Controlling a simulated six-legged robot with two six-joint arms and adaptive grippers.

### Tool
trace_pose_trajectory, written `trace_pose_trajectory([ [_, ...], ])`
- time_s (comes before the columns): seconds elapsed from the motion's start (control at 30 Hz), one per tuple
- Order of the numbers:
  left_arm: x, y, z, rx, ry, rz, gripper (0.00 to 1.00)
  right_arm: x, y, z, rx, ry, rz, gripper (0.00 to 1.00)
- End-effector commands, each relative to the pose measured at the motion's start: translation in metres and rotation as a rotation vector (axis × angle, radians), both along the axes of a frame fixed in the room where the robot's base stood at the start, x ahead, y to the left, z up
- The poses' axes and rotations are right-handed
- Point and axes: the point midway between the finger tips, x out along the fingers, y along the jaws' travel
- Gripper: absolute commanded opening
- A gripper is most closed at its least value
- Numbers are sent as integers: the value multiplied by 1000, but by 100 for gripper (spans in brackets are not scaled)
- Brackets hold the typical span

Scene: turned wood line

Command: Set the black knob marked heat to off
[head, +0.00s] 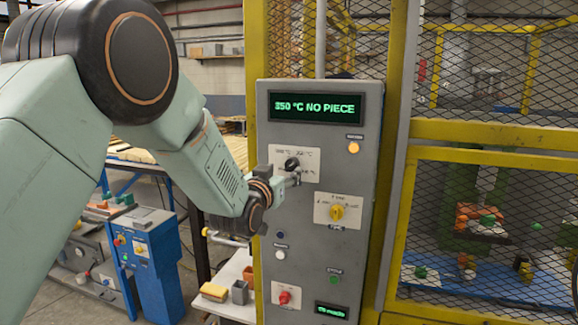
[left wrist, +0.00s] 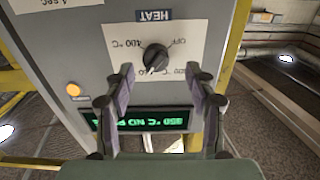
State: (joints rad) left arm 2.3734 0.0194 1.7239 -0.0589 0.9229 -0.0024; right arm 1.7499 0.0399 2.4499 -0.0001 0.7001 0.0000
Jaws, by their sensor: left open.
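The black heat knob (head: 292,164) is on a pale label plate on the grey control panel (head: 310,240), below the display. In the left wrist view the knob (left wrist: 155,58) appears upside down, under the word HEAT, with OFF and temperature marks around it. I cannot tell for sure which mark it points at. My left gripper (head: 293,178) is in front of the panel by the knob. In the left wrist view its two fingers (left wrist: 160,76) are apart, with the knob showing between and just beyond the tips. No grip on it shows. My right gripper is not in view.
The green display (head: 317,107) shows a temperature and NO PIECE. An amber lamp (head: 353,147), a yellow knob (head: 337,212) and a red knob (head: 284,297) are also on the panel. A yellow-framed mesh cage (head: 490,130) stands at right, a blue machine (head: 150,265) at left.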

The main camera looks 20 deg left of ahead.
Motion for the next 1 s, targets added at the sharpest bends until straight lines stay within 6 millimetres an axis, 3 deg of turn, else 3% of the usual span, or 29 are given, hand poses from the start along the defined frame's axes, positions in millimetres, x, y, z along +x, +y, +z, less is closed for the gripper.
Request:
trace_pose_trajectory([
  [0.3,33,-3,1,0,1,-1,56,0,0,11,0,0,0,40],
  [0.73,39,-6,0,0,2,-1,56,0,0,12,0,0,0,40],
  [1.0,39,-6,0,0,1,-1,34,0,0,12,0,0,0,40],
])
